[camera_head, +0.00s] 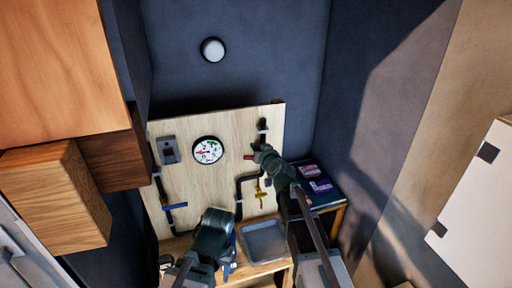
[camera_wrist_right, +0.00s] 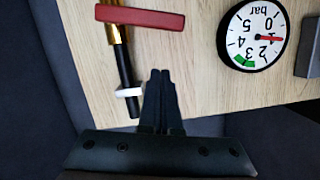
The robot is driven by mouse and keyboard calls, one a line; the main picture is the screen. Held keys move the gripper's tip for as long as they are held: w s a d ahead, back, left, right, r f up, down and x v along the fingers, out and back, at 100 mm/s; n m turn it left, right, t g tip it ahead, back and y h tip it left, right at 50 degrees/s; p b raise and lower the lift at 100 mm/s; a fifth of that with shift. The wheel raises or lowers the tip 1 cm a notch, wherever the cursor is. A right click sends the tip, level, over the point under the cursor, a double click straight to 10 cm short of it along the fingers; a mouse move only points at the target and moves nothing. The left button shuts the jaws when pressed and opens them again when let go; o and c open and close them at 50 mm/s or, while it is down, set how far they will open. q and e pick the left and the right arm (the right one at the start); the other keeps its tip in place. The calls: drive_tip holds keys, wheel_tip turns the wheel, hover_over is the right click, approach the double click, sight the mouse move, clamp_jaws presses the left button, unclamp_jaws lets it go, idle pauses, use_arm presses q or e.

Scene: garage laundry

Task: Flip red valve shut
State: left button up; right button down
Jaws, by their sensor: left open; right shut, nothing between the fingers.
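The red valve's handle (camera_wrist_right: 140,16) shows in the right wrist view as a flat red bar lying across a pipe with a brass-coloured fitting (camera_wrist_right: 117,32), roughly square to it. In the head view the red handle (camera_head: 248,157) is a small red piece on the upright wooden board, partly hidden by my right gripper. My right gripper (camera_wrist_right: 161,73) is shut and empty. In the wrist view its tips are below the handle and beside the black pipe, with a visible gap to the handle. My left gripper (camera_head: 213,222) is open, low in front of the board; its fingertips are hard to see.
A round pressure gauge (camera_head: 207,150) and a grey box (camera_head: 168,150) are on the board (camera_head: 220,118). A yellow valve (camera_head: 260,192) and a blue-handled valve (camera_head: 176,206) are lower. A grey tray (camera_head: 264,240) is below. Wooden cabinets (camera_head: 52,205) stand left.

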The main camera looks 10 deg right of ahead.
drive_tip(key=p+v, duration=0.1)
drive_tip(key=v, duration=0.8)
drive_tip(key=shift+s+p, duration=0.25)
drive_tip(key=shift+p, duration=0.1)
drive_tip(key=shift+f, duration=0.15)
